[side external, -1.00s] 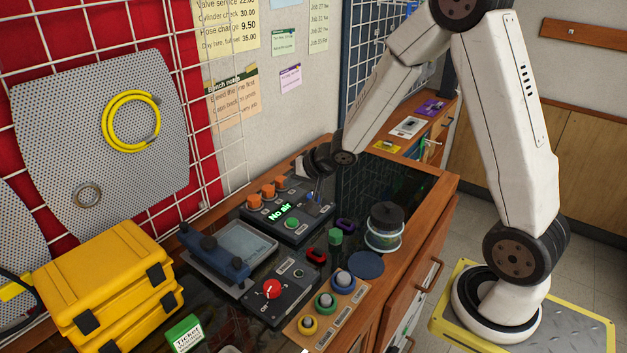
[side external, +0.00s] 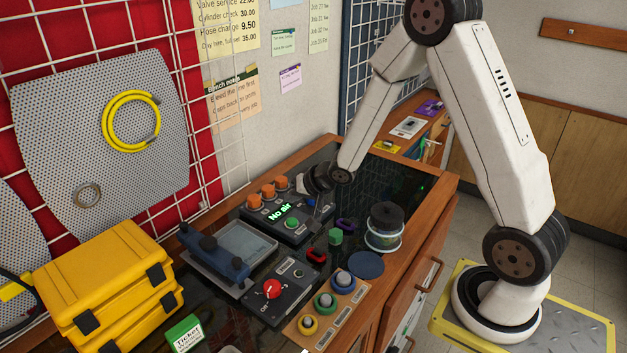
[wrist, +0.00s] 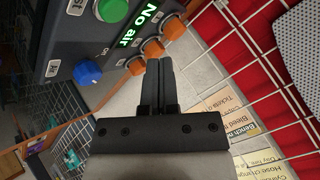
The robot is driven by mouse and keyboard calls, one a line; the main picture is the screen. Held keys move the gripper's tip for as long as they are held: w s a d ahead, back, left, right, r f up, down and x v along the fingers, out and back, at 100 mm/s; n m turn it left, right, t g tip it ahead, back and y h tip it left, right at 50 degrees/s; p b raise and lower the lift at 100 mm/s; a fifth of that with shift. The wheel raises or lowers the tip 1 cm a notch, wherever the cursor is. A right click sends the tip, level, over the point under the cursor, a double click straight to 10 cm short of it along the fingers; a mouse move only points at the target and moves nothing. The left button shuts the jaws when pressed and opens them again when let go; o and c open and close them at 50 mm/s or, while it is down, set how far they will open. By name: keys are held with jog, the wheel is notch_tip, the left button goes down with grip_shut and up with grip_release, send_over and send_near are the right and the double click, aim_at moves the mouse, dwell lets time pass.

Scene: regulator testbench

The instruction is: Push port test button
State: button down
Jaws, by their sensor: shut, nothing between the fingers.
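A dark control box (side external: 271,230) on the bench has a lit green "No air" display (side external: 280,212), a round green button (side external: 291,223), several orange knobs (side external: 268,191) and a blue knob (side external: 311,202). I cannot read which control is labelled port test. In the wrist view the display (wrist: 139,24), green button (wrist: 112,9) and blue knob (wrist: 88,72) show at upper left. My gripper (side external: 317,211) is shut and empty, pointing down over the box's right end, near the blue knob. Its fingers (wrist: 158,62) show together in the wrist view; contact cannot be told.
A second box with a red knob (side external: 272,289) and a wooden block with ringed buttons (side external: 326,300) stand in front.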

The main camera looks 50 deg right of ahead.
aim_at(288, 220)
jog(key=shift+f, duration=2.2)
jog(key=shift+f, duration=1)
dwell(1.7)
jog(key=shift+r, duration=1)
jog(key=shift+r, duration=2.5)
jog(key=shift+s, duration=0.1)
